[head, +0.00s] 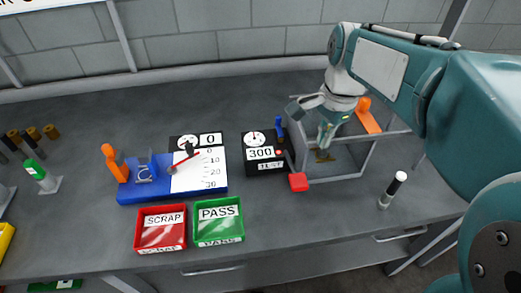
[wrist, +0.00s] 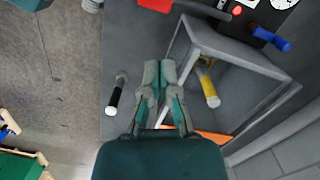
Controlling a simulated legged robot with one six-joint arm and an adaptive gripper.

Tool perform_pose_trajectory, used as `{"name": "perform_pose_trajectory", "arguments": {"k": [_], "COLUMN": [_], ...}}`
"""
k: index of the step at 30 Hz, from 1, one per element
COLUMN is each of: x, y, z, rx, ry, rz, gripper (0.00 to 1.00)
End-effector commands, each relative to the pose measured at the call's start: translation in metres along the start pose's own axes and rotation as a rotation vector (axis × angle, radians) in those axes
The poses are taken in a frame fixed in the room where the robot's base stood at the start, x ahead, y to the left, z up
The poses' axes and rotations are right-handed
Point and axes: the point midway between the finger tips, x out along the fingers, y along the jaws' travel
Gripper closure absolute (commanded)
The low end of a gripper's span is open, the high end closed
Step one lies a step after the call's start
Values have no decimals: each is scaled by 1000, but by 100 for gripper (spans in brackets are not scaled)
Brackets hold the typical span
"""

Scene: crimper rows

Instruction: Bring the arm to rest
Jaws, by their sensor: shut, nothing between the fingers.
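My gripper (head: 325,132) hangs from my teal arm above the grey open-framed box on the right of the bench in the head view. In the wrist view its two fingertips (wrist: 158,72) meet and hold nothing. The gripper is shut and empty. The framed box (head: 340,178) stands below and partly behind my gripper, and also shows in the wrist view (wrist: 232,47). I cannot tell the exact gap between the fingers and the box frame.
A gauge unit (head: 264,166) marked 300 and a blue fixture (head: 146,196) stand left. Red SCRAP (head: 161,228) and green PASS (head: 218,220) trays sit at the front.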

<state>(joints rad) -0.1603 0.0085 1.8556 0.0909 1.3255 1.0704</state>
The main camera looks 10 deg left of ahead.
Motion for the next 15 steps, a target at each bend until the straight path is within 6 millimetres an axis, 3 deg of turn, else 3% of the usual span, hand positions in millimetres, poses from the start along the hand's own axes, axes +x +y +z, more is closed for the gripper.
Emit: {"name": "perform_pose_trajectory", "arguments": {"k": [8, 11, 15], "x": [-1, -6, -14], "y": [3, 18, 52], "z": [0, 2, 5], "rx": [-14, -80, -252], "ry": [6, 33, 114], "rz": [-8, -41, -111], "gripper": [100, 100, 100]}}
